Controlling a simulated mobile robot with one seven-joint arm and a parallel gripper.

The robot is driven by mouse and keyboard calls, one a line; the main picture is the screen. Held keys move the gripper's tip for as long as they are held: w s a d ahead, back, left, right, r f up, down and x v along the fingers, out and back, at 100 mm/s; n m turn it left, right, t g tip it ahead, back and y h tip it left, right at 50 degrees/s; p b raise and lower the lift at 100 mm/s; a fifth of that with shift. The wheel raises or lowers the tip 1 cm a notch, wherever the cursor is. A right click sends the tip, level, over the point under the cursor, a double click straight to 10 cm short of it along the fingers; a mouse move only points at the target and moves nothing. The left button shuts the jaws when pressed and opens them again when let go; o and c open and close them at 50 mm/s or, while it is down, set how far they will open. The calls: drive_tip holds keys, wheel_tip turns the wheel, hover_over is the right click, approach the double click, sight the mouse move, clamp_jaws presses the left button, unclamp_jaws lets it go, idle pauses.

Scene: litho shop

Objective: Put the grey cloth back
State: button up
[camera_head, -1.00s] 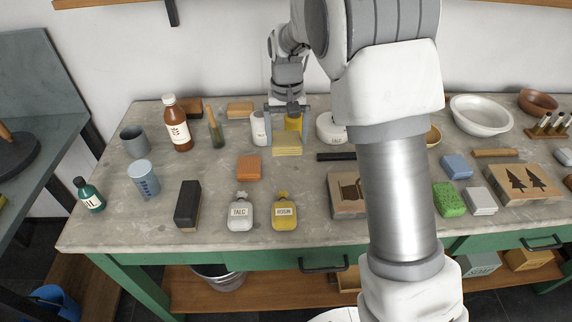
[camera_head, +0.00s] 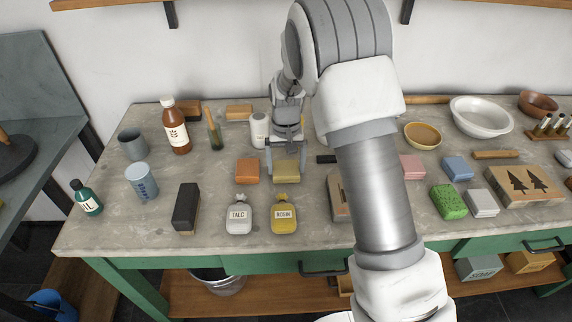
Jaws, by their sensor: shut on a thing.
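My gripper (camera_head: 286,170) is shut on a tan-yellow block-like thing (camera_head: 287,172), with one finger at each side of it. It is just right of an orange block (camera_head: 247,171), low over the worktop or touching it; I cannot tell which. A light grey folded, layered thing (camera_head: 482,203), which looks like the grey cloth, lies at the right beside a green sponge (camera_head: 447,201). My gripper is well to the left of it and apart from it.
Talc (camera_head: 239,215) and rosin (camera_head: 284,214) bottles stand in front of my gripper. A white container (camera_head: 259,130) stands behind it. A dark block (camera_head: 186,207) is at left, and a tree-pattern block (camera_head: 526,185) at right. My arm hides part of the middle right.

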sight(286, 168)
drive_tip(key=shift+f, duration=0.15)
drive_tip(key=o, duration=1)
drive_tip(key=shift+c, duration=0.2)
wheel_tip(286, 168, up, 12)
drive_tip(key=p, duration=0.1)
drive_tip(key=s+d+r+t, duration=0.2)
drive_tip(key=s+d+r, duration=0.4)
drive_tip(key=s+r, duration=0.65)
drive_tip(key=s+d+t, duration=0.1)
drive_tip(key=s+d, duration=0.1)
drive_tip(key=s, duration=0.6)
drive_tip(key=s+d+r+t, duration=0.1)
drive_tip(key=s+d+t, duration=0.1)
drive_tip(key=s, duration=0.5)
drive_tip(key=shift+s+d+t, duration=0.3)
drive_tip(key=shift+s+d, duration=0.05)
